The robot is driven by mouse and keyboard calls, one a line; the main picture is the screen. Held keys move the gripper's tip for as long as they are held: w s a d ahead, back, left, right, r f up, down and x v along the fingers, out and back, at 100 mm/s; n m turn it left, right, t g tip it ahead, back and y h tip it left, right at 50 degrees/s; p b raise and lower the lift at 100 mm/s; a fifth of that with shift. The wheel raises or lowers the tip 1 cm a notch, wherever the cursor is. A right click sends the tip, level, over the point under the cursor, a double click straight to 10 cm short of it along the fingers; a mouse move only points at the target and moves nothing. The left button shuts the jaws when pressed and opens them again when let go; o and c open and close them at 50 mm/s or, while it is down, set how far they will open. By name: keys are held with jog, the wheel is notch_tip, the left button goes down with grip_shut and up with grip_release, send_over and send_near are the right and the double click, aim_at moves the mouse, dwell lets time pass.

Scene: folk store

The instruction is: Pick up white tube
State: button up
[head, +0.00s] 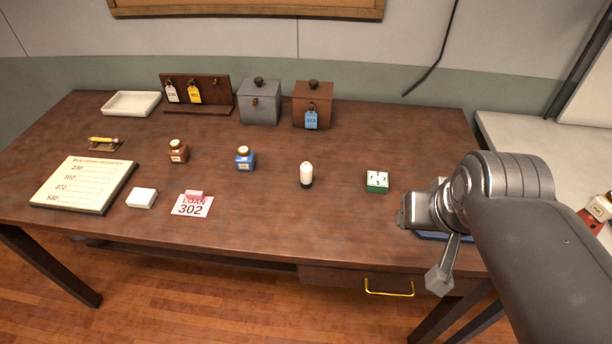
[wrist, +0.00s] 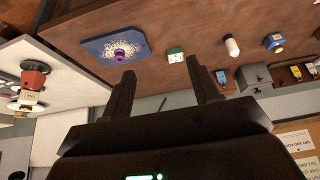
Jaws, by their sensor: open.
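The white tube (head: 306,174) stands upright on the brown table, right of centre, with a dark band at its base. It also shows in the wrist view (wrist: 232,46), to the right of my fingers. My gripper (head: 407,215) is over the right end of the table, right of the tube and apart from it. In the wrist view, my gripper's two fingers (wrist: 160,88) are spread with nothing between them.
A green-and-white block (head: 377,182) stands between the tube and my gripper. A blue ink bottle (head: 245,159) is left of the tube. Grey (head: 260,103) and brown (head: 312,106) boxes stand behind. A blue speckled mat (wrist: 98,48) lies near my gripper. Table around the tube is clear.

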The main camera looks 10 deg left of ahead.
jog(key=w+a+n, duration=0.2)
jog(key=w+a, duration=0.2)
jog(key=w, duration=0.5)
jog(key=n+g+y, duration=0.2)
jog(key=n+g, duration=0.1)
jog(key=n, duration=0.2)
send_over(305, 173)
jog(key=d, duration=0.1)
notch_tip(305, 173, down, 11)
jog(key=x, duration=0.5)
jog(key=shift+s+d+f, duration=0.1)
jog(key=shift+s+f, duration=0.15)
jog(key=shift+s, duration=0.05)
jog(key=shift+d+x, duration=0.15)
jog(key=shift+x, duration=1.2)
jog(key=shift+d+x, duration=0.1)
jog(key=shift+x, duration=1.3)
jog(key=shift+w, duration=0.15)
jog(key=c, duration=0.9)
jog(key=shift+o, duration=0.2)
